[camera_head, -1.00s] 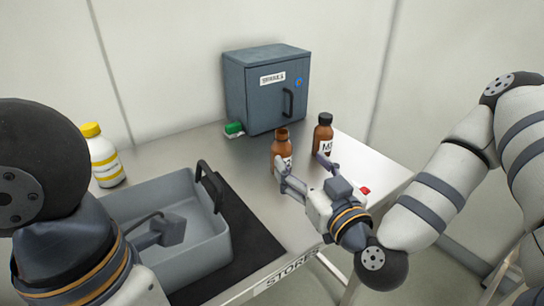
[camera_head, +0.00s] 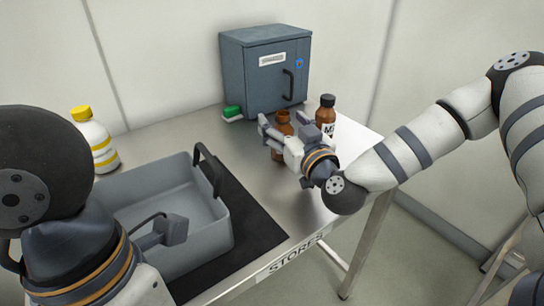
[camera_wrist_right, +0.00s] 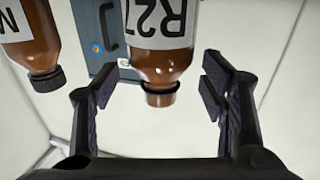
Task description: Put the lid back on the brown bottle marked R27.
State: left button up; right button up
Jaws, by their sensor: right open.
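The brown bottle marked R27 (camera_head: 276,153) stands on the steel table in front of the cabinet, partly covered by my right gripper (camera_head: 287,129). In the right wrist view the bottle (camera_wrist_right: 160,65) appears upside down, its mouth bare. I do not make out the bottle's lid.
A second brown bottle with a black cap (camera_head: 327,108) stands close to the right. A grey cabinet (camera_head: 262,78) is behind, with a small green item (camera_head: 232,112) beside it. A grey tub (camera_head: 215,240) and a yellow-capped white bottle (camera_head: 95,140) are left.

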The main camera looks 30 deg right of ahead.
pick_arm(q)
jog(key=shift+f, duration=0.1)
pick_arm(e)
jog(key=shift+w, duration=0.35)
grip_shut()
jog(key=shift+r, duration=0.15)
